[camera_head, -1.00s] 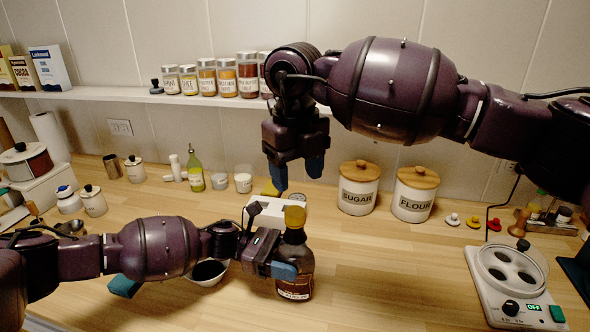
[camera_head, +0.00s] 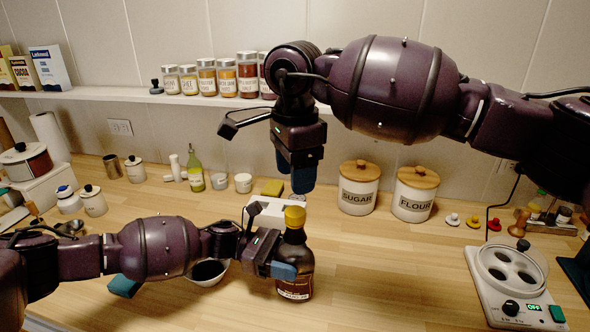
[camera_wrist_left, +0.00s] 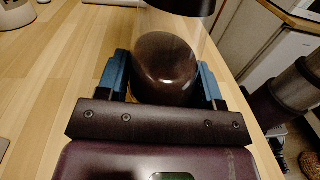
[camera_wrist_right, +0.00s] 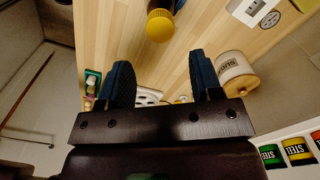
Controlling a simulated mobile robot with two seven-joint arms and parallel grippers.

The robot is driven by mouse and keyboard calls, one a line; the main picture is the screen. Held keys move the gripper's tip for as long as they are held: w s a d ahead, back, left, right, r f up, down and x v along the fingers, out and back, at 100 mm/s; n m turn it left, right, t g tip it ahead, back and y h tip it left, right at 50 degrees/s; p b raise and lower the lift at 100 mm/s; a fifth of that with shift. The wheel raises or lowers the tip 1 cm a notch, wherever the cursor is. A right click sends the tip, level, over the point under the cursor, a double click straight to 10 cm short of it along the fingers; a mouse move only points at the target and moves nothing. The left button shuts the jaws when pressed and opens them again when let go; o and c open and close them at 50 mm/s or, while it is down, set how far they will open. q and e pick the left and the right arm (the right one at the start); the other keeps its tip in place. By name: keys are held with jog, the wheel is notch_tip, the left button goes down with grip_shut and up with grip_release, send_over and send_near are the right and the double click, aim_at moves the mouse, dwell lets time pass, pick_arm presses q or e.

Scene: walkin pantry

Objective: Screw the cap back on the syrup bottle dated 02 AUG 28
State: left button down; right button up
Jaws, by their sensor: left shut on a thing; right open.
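The dark brown syrup bottle (camera_head: 293,262) stands upright on the counter with a yellow cap (camera_head: 295,216) on top. I cannot tell how tightly the cap sits, and the label's date is too small to read. My left gripper (camera_head: 284,270) is shut around the bottle's body; the left wrist view shows the dark bottle (camera_wrist_left: 165,65) between both fingers. My right gripper (camera_head: 298,178) is open and empty, pointing down above the cap and apart from it. The right wrist view shows the yellow cap (camera_wrist_right: 160,27) beyond the fingertips, near the top edge.
A dark-filled bowl (camera_head: 209,272) stands left of the bottle, partly behind my left arm. A white device (camera_head: 262,204) lies behind the bottle. Sugar (camera_head: 358,190) and flour (camera_head: 414,196) canisters stand behind to the right. Small coloured caps (camera_head: 473,221) and a white appliance (camera_head: 512,280) are farther right.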

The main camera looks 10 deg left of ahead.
aim_at(295, 211)
jog(key=shift+n, duration=1)
jog(key=shift+f, duration=4.05)
